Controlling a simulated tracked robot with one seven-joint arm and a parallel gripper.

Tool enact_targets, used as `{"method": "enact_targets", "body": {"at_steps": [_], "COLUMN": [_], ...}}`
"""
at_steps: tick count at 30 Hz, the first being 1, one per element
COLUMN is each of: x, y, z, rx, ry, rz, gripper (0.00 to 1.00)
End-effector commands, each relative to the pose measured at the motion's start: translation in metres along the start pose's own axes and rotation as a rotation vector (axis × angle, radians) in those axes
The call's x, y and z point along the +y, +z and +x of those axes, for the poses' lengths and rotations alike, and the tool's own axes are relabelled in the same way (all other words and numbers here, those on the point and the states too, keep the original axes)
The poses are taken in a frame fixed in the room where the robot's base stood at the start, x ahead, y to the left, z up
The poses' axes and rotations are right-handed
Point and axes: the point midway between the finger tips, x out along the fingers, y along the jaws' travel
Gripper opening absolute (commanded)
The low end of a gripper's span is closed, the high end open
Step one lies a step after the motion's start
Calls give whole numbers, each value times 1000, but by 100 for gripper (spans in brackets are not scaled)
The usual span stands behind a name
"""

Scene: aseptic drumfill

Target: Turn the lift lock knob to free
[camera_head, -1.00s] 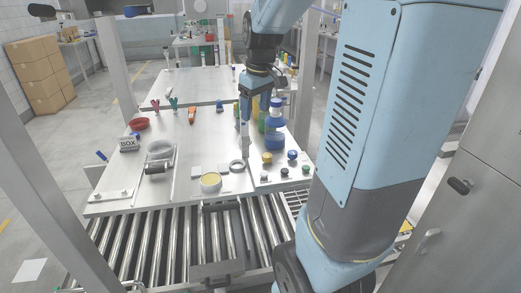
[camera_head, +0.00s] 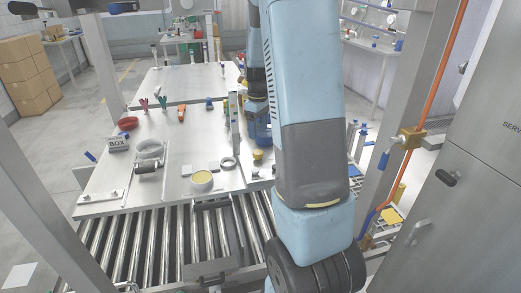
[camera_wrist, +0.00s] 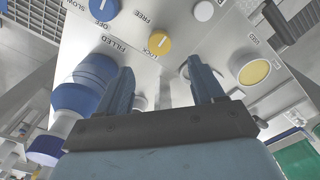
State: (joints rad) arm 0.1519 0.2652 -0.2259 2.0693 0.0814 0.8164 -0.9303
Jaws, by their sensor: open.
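The lift lock knob (camera_wrist: 159,43) is a round yellow knob with a pale pointer line, on the light panel (camera_wrist: 105,40) in the wrist view. The words FREE and LOCK are printed beside it; I cannot tell for sure which one the line points to. A yellow knob (camera_head: 257,154) also shows in the head view, close beside my arm. My gripper (camera_wrist: 163,78) is open and empty. Its two dark blue fingers point toward the panel, with the knob just beyond them and between them in the picture, apart from it.
A blue knob (camera_wrist: 103,8) and a white button (camera_wrist: 204,11) flank the yellow knob. A blue-and-white bottle (camera_wrist: 85,88) stands close to the left finger. A yellow-topped pot (camera_wrist: 254,72) lies right. In the head view, rollers (camera_head: 130,240) run in front; my arm hides the table's right side.

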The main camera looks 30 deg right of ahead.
Motion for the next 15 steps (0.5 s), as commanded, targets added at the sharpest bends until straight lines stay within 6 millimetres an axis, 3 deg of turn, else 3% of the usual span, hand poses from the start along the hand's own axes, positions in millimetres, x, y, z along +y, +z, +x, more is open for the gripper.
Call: {"method": "enact_targets", "body": {"at_steps": [9,15], "x": [0,0], "y": [0,0], "z": [57,83], "rx": [-3,-2], "ry": [-2,-1], "rz": [1,0], "gripper": [67,67]}}
